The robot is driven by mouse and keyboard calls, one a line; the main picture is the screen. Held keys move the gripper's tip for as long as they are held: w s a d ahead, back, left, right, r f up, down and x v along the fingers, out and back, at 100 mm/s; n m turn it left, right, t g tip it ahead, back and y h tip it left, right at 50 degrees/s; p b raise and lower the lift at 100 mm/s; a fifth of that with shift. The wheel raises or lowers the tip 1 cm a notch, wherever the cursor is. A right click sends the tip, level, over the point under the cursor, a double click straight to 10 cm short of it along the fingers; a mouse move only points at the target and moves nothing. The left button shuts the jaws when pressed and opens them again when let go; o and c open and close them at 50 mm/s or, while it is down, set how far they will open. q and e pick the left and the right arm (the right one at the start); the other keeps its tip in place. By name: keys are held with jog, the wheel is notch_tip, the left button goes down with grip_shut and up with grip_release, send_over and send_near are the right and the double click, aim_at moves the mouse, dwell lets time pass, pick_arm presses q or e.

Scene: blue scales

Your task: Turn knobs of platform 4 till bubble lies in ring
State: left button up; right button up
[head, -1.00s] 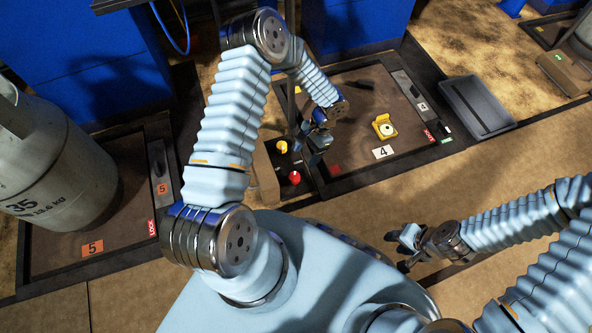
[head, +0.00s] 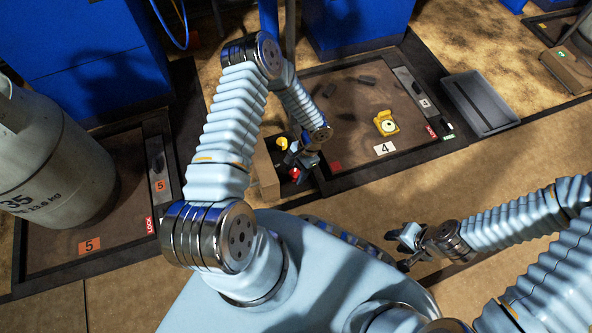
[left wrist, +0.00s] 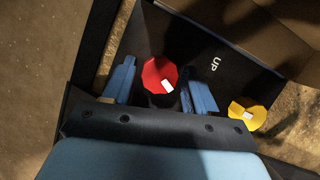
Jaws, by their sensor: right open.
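Platform 4 (head: 350,100) is a dark plate marked with a "4" label (head: 384,148). A yellow bubble level (head: 386,123) sits on it; the bubble's exact place is too small to tell. At its left are a red knob (head: 295,173) and a yellow knob (head: 281,142); the left wrist view shows the red knob (left wrist: 160,76) and the yellow knob (left wrist: 247,115). My left gripper (left wrist: 160,88) is open, its fingers on either side of the red knob with gaps visible. My right gripper (head: 404,251) is open and empty over the floor.
The knob panel shows "UP" lettering (left wrist: 215,63). A grey tray (head: 480,103) lies right of platform 4. A large gas cylinder (head: 50,165) stands on platform 5 (head: 120,218) at left. Blue cabinets (head: 75,60) stand behind. Floor in front of platform 4 is clear.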

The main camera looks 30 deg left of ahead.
pick_arm(q)
jog(key=c, duration=0.8)
jog(key=shift+o, duration=0.2)
jog(key=shift+d+f+m+y+b, duration=0.15)
jog(key=shift+m+y+b, duration=0.25)
jog(key=shift+m+b, duration=0.45)
jog(key=shift+m+t+y+b, duration=0.3)
jog(key=shift+m+t+b, duration=0.25)
jog(key=shift+m, duration=0.7)
jog(key=shift+s+m, duration=0.1)
jog(key=shift+m, duration=0.4)
jog(key=o, duration=1.1)
jog(key=shift+c, duration=0.2)
jog(key=shift+r, duration=0.2)
